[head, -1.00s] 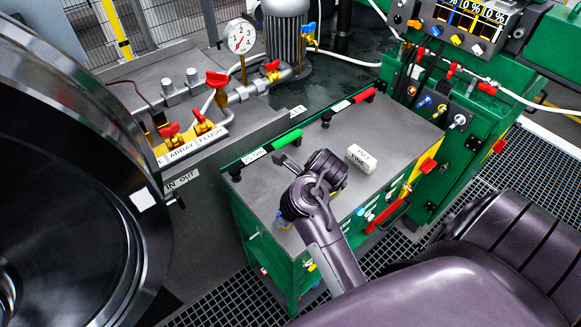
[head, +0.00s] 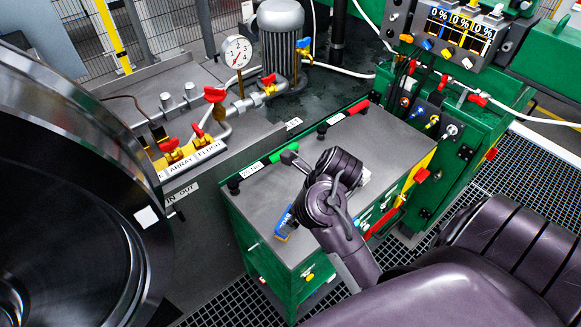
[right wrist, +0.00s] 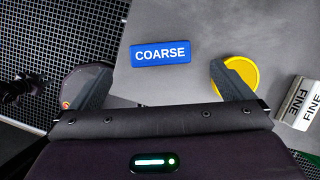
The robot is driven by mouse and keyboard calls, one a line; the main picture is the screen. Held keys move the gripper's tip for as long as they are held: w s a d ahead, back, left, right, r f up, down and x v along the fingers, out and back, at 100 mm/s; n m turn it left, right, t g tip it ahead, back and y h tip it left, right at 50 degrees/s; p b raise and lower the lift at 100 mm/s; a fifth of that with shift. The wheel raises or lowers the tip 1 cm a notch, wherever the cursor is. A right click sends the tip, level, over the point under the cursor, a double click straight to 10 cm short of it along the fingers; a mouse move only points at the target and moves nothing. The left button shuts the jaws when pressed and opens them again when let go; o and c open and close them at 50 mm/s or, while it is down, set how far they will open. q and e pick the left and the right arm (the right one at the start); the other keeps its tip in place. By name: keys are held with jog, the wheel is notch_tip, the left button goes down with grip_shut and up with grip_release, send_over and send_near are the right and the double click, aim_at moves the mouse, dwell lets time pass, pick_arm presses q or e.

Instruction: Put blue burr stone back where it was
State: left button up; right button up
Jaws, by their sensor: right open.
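The blue burr stone, labelled COARSE (right wrist: 161,52), lies on the grey top of the green cabinet (head: 262,198), near its front left edge. In the head view the blue stone (head: 285,224) shows just left of my right arm. In the right wrist view my right gripper (right wrist: 158,76) is open, with its fingers spread wide and the stone beyond and between them. The fingers do not appear to touch it. In the head view the arm hides the fingertips. My left gripper is not in view.
A white block labelled FINE (right wrist: 300,103) lies beside the gripper; my arm partly hides it in the head view. A yellow disc (right wrist: 242,74) shows by one finger. Green (head: 285,149) and red (head: 358,107) handles line the cabinet's back edge.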

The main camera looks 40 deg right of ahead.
jog(key=v, duration=0.5)
jog(key=shift+p, duration=0.4)
